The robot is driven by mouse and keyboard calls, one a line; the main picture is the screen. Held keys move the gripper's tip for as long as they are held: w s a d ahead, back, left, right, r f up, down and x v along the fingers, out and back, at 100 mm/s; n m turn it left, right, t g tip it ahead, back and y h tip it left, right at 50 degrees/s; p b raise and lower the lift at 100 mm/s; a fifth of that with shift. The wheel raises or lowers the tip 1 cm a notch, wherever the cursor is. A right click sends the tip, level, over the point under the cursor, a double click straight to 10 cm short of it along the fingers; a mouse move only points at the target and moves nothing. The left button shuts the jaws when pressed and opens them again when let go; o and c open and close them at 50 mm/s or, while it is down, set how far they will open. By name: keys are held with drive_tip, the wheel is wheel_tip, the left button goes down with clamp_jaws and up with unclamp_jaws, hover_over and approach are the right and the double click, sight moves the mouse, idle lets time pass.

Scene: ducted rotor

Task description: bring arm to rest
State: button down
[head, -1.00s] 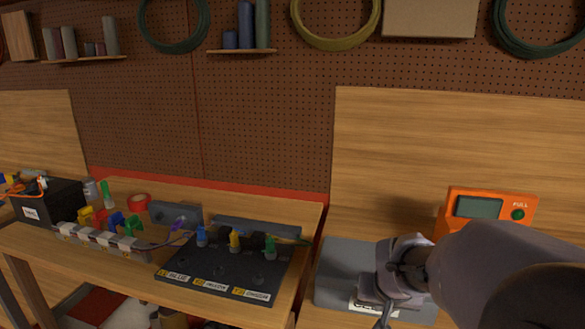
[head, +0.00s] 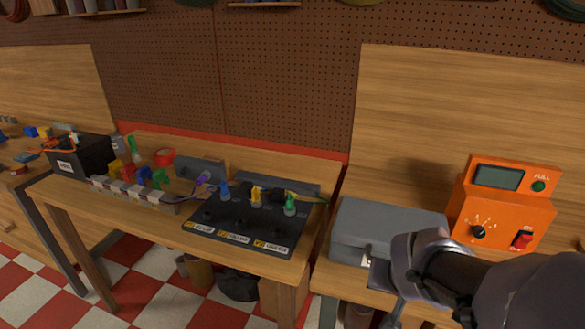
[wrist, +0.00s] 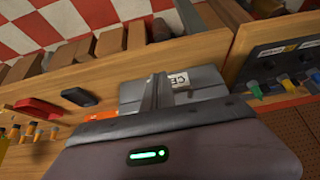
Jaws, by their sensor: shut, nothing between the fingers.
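My arm comes in from the lower right of the head view. My gripper (head: 385,285) hangs in front of the grey box (head: 388,228) on the right bench and hides part of its front. In the wrist view my gripper (wrist: 158,90) is seen from behind, its fingers together with nothing between them. The grey box (wrist: 208,82) shows beyond the fingers, with a small white label. Whether the fingers touch the box cannot be told.
An orange unit (head: 505,210) with a screen, dial and red switch stands right of the grey box. A dark panel (head: 250,235) with coloured plugs lies on the left bench (head: 110,212). A black box (head: 82,155) stands farther left. The checkered floor (head: 150,280) shows below.

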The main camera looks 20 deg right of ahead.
drive_tip(key=s+a+r+n+y, duration=0.1)
drive_tip(key=s+a+r+y, duration=0.1)
drive_tip(key=a, duration=0.8)
drive_tip(key=s+a+r+n+y, duration=0.1)
drive_tip(key=s+a+r+y, duration=0.2)
drive_tip(key=a, duration=0.7)
wheel_tip(320, 180, up, 2)
drive_tip(key=s, duration=0.2)
drive_tip(key=shift+s+r+t, duration=0.25)
drive_tip(key=shift+s+t, duration=0.05)
drive_tip(key=shift+s, duration=0.1)
